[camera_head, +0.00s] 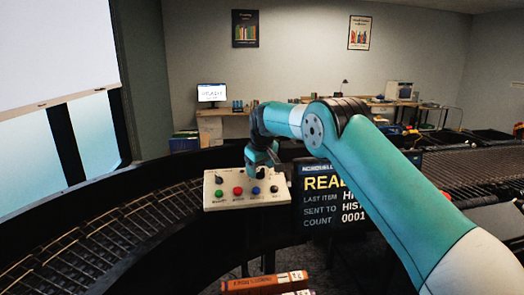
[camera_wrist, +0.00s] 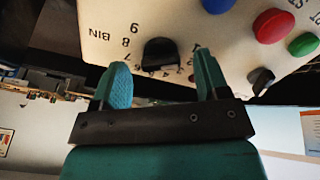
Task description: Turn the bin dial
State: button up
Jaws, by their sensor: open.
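The bin dial (camera_wrist: 160,52) is a black knob on the pale control panel (camera_wrist: 110,18). In the wrist view the word BIN and printed numbers stand around it. My gripper (camera_wrist: 161,78) is open, with one teal finger to each side of the dial in the picture. The fingertips look close to the knob, but I cannot tell if they touch it. The dial's pointer setting is not clear.
The panel also holds a green button (camera_head: 219,194), a red button (camera_head: 238,191), a blue button (camera_head: 255,190) and another black knob (camera_head: 219,179). A dark display screen (camera_head: 325,205) reading READY stands just right of the panel. A curved roller conveyor (camera_head: 95,235) runs at left.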

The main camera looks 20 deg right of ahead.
jog(key=b+v, duration=0.3)
jog(key=v, duration=1.3)
jog(key=shift+r, duration=0.2)
jog(key=s+a+f+n+g+y+b, duration=0.1)
jog(key=s+a+f+b, duration=0.3)
jog(key=s, duration=1.1)
jog(key=s+a+f+n+g+y+b, duration=0.1)
jog(key=s+a+f+b, duration=0.3)
jog(key=s+f, duration=0.7)
jog(key=s+a+f+n+g+y+b, duration=0.1)
jog(key=s+f, duration=0.7)
jog(key=s, duration=1.1)
jog(key=a+g+y+b, duration=0.1)
jog(key=a+y+b, duration=0.1)
jog(key=a+b, duration=0.1)
jog(key=shift+s+a+b, duration=0.2)
jog(key=shift+a+b, duration=0.1)
jog(key=shift+a, duration=0.05)
jog(key=shift+f, duration=0.1)
jog(key=shift+c, duration=0.5)
